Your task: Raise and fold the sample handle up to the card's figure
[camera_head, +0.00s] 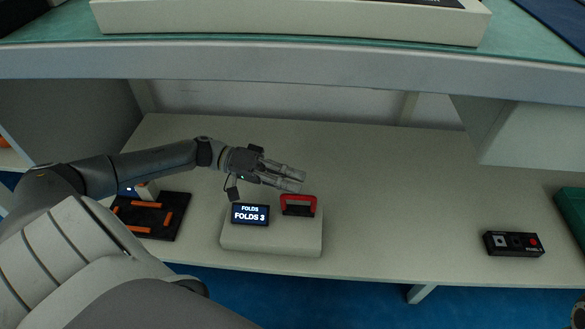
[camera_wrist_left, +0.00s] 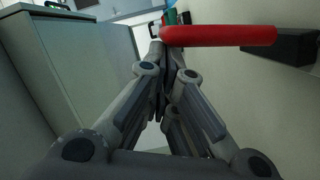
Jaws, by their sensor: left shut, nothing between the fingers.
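The sample handle (camera_head: 298,198) is a red bar on a dark mount, set on the right part of a pale box (camera_head: 272,242). It stands raised in the head view. A small display card (camera_head: 250,214) on the box's left part reads "FOLDS 3". My left gripper (camera_head: 303,181) is shut and empty, just behind and above the handle in the head view. In the left wrist view the red handle (camera_wrist_left: 220,35) crosses beyond the shut fingertips (camera_wrist_left: 158,42); I cannot tell whether they touch it.
A black tray with orange strips (camera_head: 150,216) lies left of the box. A black control box with a red button (camera_head: 513,244) lies far right. An upper shelf (camera_head: 290,68) overhangs the back.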

